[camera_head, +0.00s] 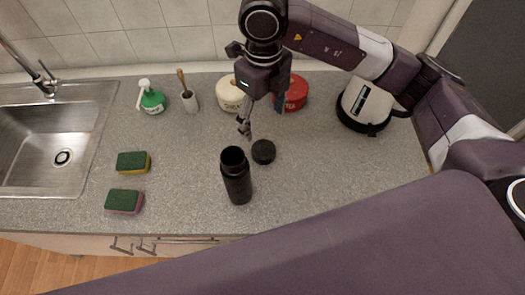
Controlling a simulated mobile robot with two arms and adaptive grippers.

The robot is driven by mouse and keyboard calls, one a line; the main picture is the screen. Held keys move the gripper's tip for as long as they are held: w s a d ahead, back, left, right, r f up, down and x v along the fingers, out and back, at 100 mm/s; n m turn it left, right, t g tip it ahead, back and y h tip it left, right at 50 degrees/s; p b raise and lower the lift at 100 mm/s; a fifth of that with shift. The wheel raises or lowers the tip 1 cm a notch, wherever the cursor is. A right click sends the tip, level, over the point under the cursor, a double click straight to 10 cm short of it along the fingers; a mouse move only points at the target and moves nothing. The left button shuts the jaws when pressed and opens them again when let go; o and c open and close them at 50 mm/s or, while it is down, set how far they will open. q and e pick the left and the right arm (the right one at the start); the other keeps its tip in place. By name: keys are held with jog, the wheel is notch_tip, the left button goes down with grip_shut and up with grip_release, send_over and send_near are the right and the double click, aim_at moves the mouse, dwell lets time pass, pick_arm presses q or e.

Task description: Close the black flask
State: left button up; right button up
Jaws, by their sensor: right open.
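The black flask (237,180) stands upright on the grey speckled counter, with its mouth open at the top. Its round black lid (264,152) lies on the counter just right of and behind the flask, apart from it. My right gripper (246,130) points down above and behind the lid, a little to its left in the picture. It is open and holds nothing, and its fingers are small and partly overlapping in this view. My left gripper is not in view.
A steel sink (45,150) is at left. Two sponges (133,163) (124,201) lie beside it. A green bottle (152,99), brush holder (190,102), cream container (230,94), red container (297,92) and kettle (366,104) stand behind. The counter right of the lid is clear.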

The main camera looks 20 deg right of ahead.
jog(key=b, duration=0.4)
send_over(264, 152)
notch_tip(264, 152, down, 4)
notch_tip(264, 152, down, 4)
jog(key=b, duration=0.2)
jog(key=shift+a+r+b, duration=0.15)
jog(key=shift+r+b, duration=0.05)
jog(key=shift+b, duration=0.2)
jog(key=shift+f, duration=0.1)
jog(key=shift+f, duration=0.45)
jog(key=shift+f+p, duration=0.3)
jog(key=shift+f, duration=0.5)
